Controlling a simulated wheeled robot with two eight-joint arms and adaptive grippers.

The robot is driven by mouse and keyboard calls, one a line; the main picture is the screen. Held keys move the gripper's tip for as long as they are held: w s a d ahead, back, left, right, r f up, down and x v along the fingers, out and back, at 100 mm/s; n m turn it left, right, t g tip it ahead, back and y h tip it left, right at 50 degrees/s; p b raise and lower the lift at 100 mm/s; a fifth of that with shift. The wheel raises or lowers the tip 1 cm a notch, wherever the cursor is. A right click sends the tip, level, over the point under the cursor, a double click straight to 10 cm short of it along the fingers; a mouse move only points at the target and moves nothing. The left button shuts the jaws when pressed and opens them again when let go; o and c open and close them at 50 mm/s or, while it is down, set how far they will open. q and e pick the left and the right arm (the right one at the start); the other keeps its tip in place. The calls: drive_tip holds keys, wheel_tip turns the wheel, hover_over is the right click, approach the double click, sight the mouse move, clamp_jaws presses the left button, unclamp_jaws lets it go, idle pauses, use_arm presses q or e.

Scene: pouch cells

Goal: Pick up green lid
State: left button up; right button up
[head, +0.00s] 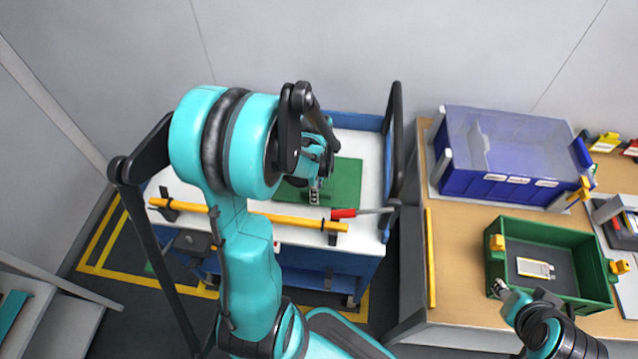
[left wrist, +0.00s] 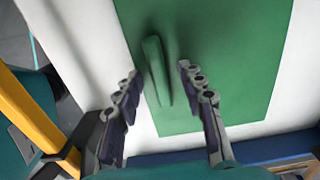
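The green lid (head: 346,181) is a flat green plate lying on the white top of the blue cart. In the left wrist view the lid (left wrist: 225,60) shows its raised bar handle (left wrist: 156,70). My left gripper (left wrist: 160,75) is open, with one finger on each side of the handle and visible gaps to both. In the head view my left gripper (head: 315,192) is over the lid, and my arm hides part of it. My right gripper (head: 500,288) is at the near left corner of the green crate; its fingers are too small to read.
The green crate (head: 594,262) on the wooden table holds a pale pouch cell (head: 535,268). A blue bin (head: 530,193) with a clear cover stands behind it. A yellow bar (head: 290,218) runs along the cart's front, with a red-handled tool (head: 345,213) beside it.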

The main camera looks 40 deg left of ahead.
use_arm(q)
clamp_jaws()
drive_tip(key=shift+r, duration=0.1)
